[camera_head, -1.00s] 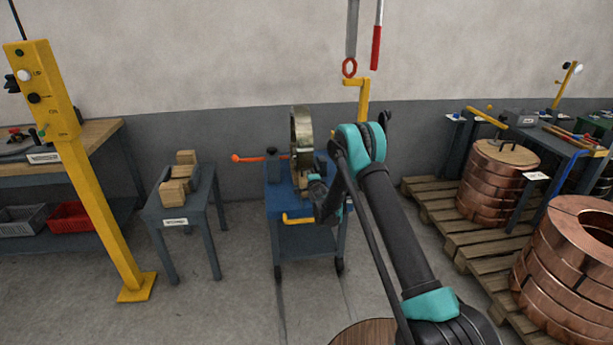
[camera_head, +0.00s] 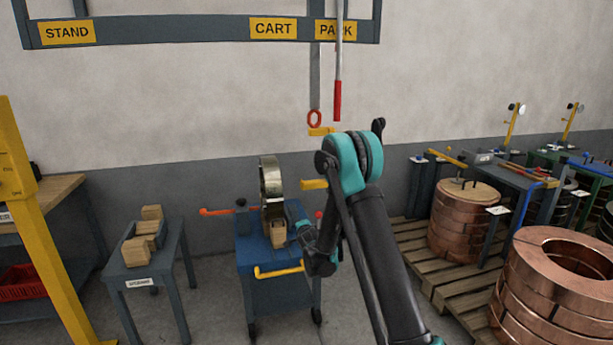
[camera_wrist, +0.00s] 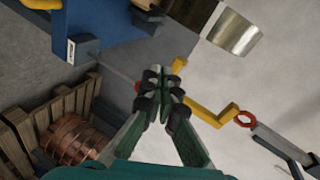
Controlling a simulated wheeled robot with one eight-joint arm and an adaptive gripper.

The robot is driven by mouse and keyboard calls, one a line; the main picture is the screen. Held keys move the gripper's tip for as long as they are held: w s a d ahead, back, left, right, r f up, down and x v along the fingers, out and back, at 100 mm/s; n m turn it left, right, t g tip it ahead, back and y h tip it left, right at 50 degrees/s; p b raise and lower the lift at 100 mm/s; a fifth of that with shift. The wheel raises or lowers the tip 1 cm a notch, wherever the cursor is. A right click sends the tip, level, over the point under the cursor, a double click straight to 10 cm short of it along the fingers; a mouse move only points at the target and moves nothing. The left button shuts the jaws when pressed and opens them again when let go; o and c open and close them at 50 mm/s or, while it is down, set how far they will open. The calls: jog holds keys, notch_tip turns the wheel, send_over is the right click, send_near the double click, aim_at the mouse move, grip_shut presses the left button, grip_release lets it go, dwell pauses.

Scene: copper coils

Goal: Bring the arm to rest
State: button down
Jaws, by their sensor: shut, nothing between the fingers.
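My arm rises from the bottom of the head view, bends at a teal elbow and folds down beside the blue cart (camera_head: 262,290). My gripper (camera_head: 292,212) is in front of the cart's right side, partly hidden by its own wrist. In the wrist view my gripper (camera_wrist: 161,76) has its fingers together with nothing between them. A metal ring (camera_head: 270,182) stands upright on the cart, and its shiny band (camera_wrist: 234,34) shows at the top of the wrist view, apart from the fingers. A wooden block (camera_head: 278,235) sits at the ring's foot.
A yellow hook (camera_wrist: 215,115) lies beyond my fingers in the wrist view. Above is a beam (camera_head: 200,30) labelled STAND, CART and PARK. A small table (camera_head: 150,260) with wooden blocks stands left. Copper coils (camera_head: 560,275) on pallets (camera_head: 425,245) crowd the right.

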jog(key=s+d+r+n+g+h, duration=0.1)
jog(key=s+d+r+n+g, duration=0.2)
jog(key=s+d, duration=0.6)
jog(key=s+d+r+n+g+h, duration=0.25)
jog(key=s+d+r, duration=0.25)
jog(key=s+d, duration=0.4)
jog(key=s+d+f+n+g, duration=0.1)
jog(key=s+n, duration=0.1)
jog(key=s, duration=0.8)
jog(key=s+d+f+n+g, duration=0.2)
jog(key=s+n, duration=0.1)
jog(key=s, duration=0.7)
jog(key=s+d+f+n+g+y, duration=0.1)
jog(key=s+d+n, duration=0.1)
jog(key=s, duration=0.8)
jog(key=shift+s+f+n, duration=0.15)
jog(key=shift+s+n, duration=0.15)
jog(key=shift+n, duration=0.05)
